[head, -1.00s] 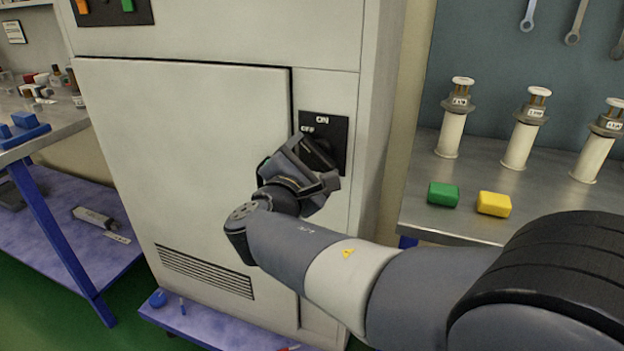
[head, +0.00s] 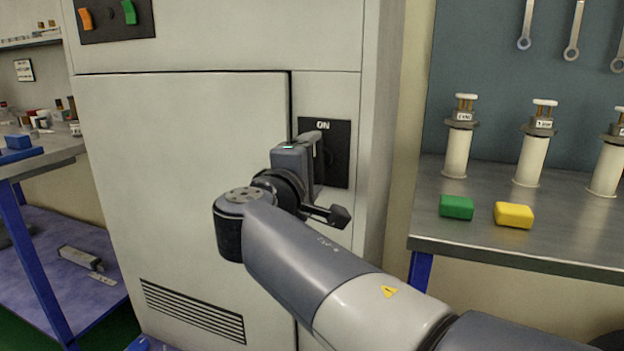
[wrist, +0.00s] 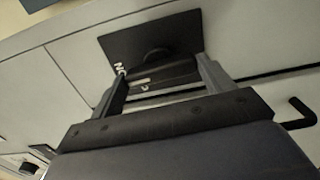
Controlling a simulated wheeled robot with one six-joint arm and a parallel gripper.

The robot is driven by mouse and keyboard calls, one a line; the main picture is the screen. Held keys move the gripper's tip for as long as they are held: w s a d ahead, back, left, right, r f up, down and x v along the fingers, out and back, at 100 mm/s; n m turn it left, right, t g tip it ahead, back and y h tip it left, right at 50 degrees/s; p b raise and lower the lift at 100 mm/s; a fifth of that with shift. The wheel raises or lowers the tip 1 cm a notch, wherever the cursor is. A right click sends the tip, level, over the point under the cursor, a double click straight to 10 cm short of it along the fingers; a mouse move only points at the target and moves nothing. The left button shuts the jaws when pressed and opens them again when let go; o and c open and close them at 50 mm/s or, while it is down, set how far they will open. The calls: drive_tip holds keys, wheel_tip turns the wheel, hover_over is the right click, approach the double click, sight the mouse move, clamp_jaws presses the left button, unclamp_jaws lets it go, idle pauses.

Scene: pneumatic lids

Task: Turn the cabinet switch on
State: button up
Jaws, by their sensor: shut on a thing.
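The cabinet switch has a black square plate (head: 338,175) on the cabinet's narrow right panel, with a white "ON" label at its top. My gripper (head: 318,155) is at the plate and covers its left part, hiding the "OFF" label and most of the knob in the head view. In the wrist view the plate (wrist: 115,45) lies beyond the fingers. The dark switch knob (wrist: 165,74) sits between my gripper's fingertips (wrist: 163,68), which are shut on it. The knob's exact angle is hard to tell.
The grey cabinet (head: 180,180) has a large door left of the switch. A bench (head: 520,248) on the right holds a green block (head: 456,207), a yellow block (head: 514,215) and white cylinders. Another bench (head: 40,160) stands at left. A dark bent handle (wrist: 300,115) shows near my gripper.

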drive_tip(key=shift+m, duration=0.4)
drive_tip(key=o, duration=1)
drive_tip(key=p+v, duration=0.1)
drive_tip(key=v, duration=0.9)
drive_tip(key=shift+s+a+p, duration=0.15)
drive_tip(key=shift+s+p, duration=0.15)
drive_tip(key=shift+s, duration=0.1)
drive_tip(key=b+x, duration=0.2)
drive_tip(key=x, duration=0.8)
drive_tip(key=shift+w, duration=0.45)
